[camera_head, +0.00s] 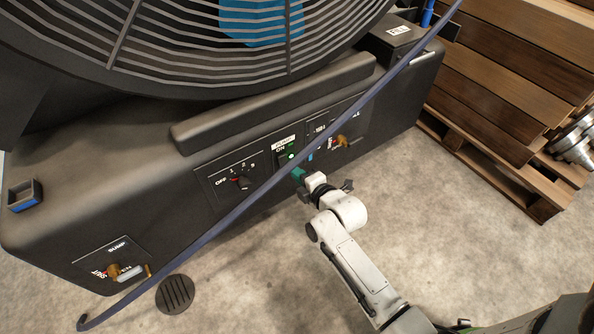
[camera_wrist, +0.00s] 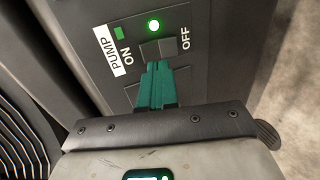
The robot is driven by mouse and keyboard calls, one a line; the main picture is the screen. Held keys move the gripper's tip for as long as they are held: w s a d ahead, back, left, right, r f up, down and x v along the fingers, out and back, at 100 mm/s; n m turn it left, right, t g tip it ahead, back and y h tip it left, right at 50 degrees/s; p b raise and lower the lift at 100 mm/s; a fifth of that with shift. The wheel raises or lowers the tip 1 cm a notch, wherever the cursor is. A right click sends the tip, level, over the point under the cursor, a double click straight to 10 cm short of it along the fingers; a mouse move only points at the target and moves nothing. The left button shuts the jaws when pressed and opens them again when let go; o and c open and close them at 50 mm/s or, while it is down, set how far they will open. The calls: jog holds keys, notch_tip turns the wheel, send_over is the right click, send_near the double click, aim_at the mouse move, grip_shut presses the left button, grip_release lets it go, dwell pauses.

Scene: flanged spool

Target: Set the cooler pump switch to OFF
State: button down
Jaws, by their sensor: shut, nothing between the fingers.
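The pump switch (camera_wrist: 160,47) is a dark rocker on the cooler's panel, between the printed words ON and OFF in the wrist view. A round green light (camera_wrist: 153,25) beside it is lit. In the head view the pump panel with its glowing green light (camera_head: 291,156) sits on the cooler's front. My gripper (camera_wrist: 156,66) has teal fingers held together with nothing between them. Its tips are at the edge of the rocker, partly covering it; I cannot tell whether they touch. In the head view my gripper (camera_head: 297,173) is just in front of the pump panel.
A long blue hose (camera_head: 220,222) slants across the cooler front close to my gripper. A wooden pallet (camera_head: 480,160) stands right. The concrete floor is open below.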

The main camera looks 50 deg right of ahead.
jog(key=p+v, duration=0.2)
jog(key=v, duration=0.6)
jog(key=shift+s+p, duration=0.3)
jog(key=shift+p, duration=0.05)
jog(key=shift+a, duration=0.15)
